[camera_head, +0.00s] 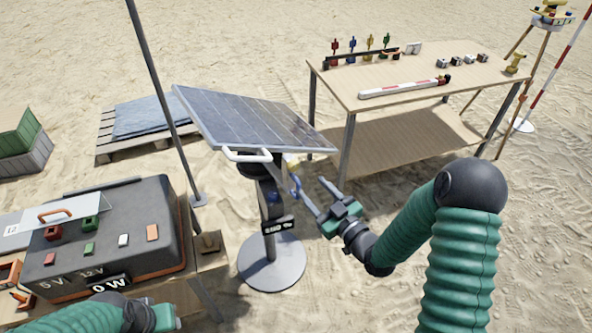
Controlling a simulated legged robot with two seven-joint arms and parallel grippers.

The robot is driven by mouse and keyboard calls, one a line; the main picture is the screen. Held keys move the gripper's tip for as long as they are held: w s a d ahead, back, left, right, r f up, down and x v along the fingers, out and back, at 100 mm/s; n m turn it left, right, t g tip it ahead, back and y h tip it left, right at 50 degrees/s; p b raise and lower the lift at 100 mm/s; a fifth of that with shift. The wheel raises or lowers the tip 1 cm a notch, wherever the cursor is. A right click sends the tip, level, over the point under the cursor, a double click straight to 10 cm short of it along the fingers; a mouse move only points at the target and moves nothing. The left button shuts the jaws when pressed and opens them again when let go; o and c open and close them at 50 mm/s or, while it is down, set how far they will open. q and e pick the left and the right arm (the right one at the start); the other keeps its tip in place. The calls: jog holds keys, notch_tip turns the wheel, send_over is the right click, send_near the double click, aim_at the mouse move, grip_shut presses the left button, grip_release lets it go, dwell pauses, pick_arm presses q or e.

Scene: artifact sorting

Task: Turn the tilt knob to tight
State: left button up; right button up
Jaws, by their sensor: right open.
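The tilted solar panel (245,118) stands on a post with a dark mount (262,168) and a round grey base (272,262). A white handle (246,155) is on the panel's near edge. A small blue part (296,186) shows at the right of the post; it may be the tilt knob, but I cannot tell its setting. My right gripper (312,190) is open, its fingers pointing toward the post, close to the blue part. Contact cannot be told. My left gripper (165,316) is low at the bottom left, its fingers unclear.
A dark power box (110,225) with coloured blocks sits on a table at left. A thin pole (160,90) rises beside it. Open sand lies at lower right.

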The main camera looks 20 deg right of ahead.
aim_at(296, 168)
jog(key=x, duration=0.7)
jog(key=shift+w+d+f, duration=0.15)
jog(key=shift+w+d, duration=0.1)
jog(key=shift+d, duration=0.1)
jog(key=shift+w+a, duration=0.15)
jog(key=shift+w, duration=0.2)
jog(key=shift+w+a, duration=0.15)
jog(key=shift+a, duration=0.15)
jog(key=shift+d, duration=0.15)
grip_shut()
